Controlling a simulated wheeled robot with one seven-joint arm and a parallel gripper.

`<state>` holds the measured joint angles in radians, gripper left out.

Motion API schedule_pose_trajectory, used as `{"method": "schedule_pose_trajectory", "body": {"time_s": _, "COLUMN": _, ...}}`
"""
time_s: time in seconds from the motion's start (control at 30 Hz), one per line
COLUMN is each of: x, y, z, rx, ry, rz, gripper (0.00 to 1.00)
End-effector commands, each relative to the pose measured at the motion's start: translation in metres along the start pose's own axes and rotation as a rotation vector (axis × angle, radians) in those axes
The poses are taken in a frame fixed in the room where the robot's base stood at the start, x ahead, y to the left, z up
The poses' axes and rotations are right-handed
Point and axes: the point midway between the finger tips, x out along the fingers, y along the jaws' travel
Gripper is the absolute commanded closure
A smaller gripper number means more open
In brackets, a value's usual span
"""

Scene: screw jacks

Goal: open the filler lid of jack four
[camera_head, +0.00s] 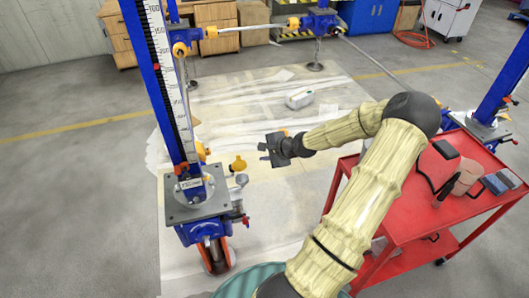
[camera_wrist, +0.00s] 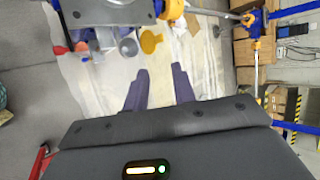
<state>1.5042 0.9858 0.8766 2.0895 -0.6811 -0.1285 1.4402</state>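A blue screw jack with a tall ruler column (camera_head: 160,75) stands at the left in the head view. Its grey plate (camera_head: 196,205) carries a small label that I cannot read clearly, so I cannot confirm its number. A yellow round cap, perhaps the filler lid (camera_head: 238,164), shows at the jack's right side, close to a grey round knob (camera_head: 242,180). In the wrist view the yellow cap (camera_wrist: 151,41) is beyond my fingertips. My gripper (camera_head: 267,148) is open and empty, to the right of the cap and apart from it. Whether the lid is open is unclear.
A red cart (camera_head: 420,210) with tools on top stands at the right, under my arm. A white object (camera_head: 299,98) lies on the pale floor sheet. More blue jacks (camera_head: 321,22) stand at the back and right, joined by bars. The floor between gripper and jack looks clear.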

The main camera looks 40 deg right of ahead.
Motion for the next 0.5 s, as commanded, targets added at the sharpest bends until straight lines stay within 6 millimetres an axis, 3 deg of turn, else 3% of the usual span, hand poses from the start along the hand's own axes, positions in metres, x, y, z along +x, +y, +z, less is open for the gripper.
{"method": "schedule_pose_trajectory", "body": {"time_s": 0.2, "x": 0.0, "y": 0.0, "z": 0.0, "rx": 0.0, "ry": 0.0, "rz": 0.0, "gripper": 0.74}}
{"method": "schedule_pose_trajectory", "body": {"time_s": 0.33, "x": 0.001, "y": 0.001, "z": 0.003, "rx": -0.012, "ry": -0.002, "rz": 0.01, "gripper": 0.97}}
{"method": "schedule_pose_trajectory", "body": {"time_s": 0.5, "x": 0.008, "y": 0.011, "z": 0.029, "rx": -0.131, "ry": -0.012, "rz": 0.095, "gripper": 1.0}}
